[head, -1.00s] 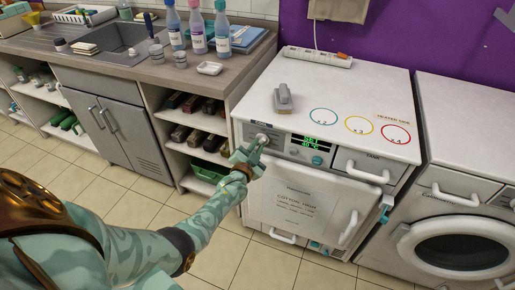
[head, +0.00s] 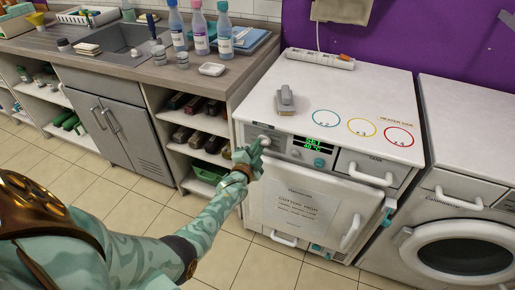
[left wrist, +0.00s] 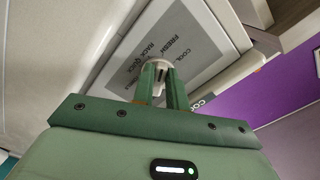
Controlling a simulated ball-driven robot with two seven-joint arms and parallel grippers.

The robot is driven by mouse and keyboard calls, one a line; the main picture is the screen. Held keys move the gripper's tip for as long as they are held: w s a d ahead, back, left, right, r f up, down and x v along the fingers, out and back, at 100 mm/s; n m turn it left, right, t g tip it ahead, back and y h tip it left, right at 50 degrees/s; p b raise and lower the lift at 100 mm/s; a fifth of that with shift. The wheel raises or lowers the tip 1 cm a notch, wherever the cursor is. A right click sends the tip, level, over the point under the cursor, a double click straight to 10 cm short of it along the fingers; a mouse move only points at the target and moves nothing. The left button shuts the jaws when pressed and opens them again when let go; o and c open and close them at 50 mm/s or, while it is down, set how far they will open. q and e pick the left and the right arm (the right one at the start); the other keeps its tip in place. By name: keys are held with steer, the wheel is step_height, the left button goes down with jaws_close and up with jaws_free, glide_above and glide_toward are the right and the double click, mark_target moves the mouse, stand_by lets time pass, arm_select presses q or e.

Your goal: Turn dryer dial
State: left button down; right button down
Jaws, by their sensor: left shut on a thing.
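The dryer (head: 300,200) is the white machine in the middle of the head view, with a lit green display (head: 323,147) on its control panel. Its round white dial (head: 265,139) is at the left of that panel, partly hidden by my left gripper (head: 256,150). In the left wrist view the two green fingers (left wrist: 163,88) are shut on the pale dial (left wrist: 160,65), one on each side. Printed words, including "FRESH" and "QUICK", show on the grey panel (left wrist: 190,35) behind it. My right gripper is not in view.
A grey clip-like object (head: 285,100) and coloured rings (head: 362,126) are on the dryer top. A washing machine (head: 470,200) stands to the right. A counter (head: 200,80) with bottles and open shelves is at the left. The tiled floor in front is clear.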

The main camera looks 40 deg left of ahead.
arm_select(q)
steer(key=shift+s+f, duration=0.1)
steer(key=shift+f, duration=0.1)
steer(key=c, duration=1.4)
jaws_free()
steer(key=shift+r, duration=0.15)
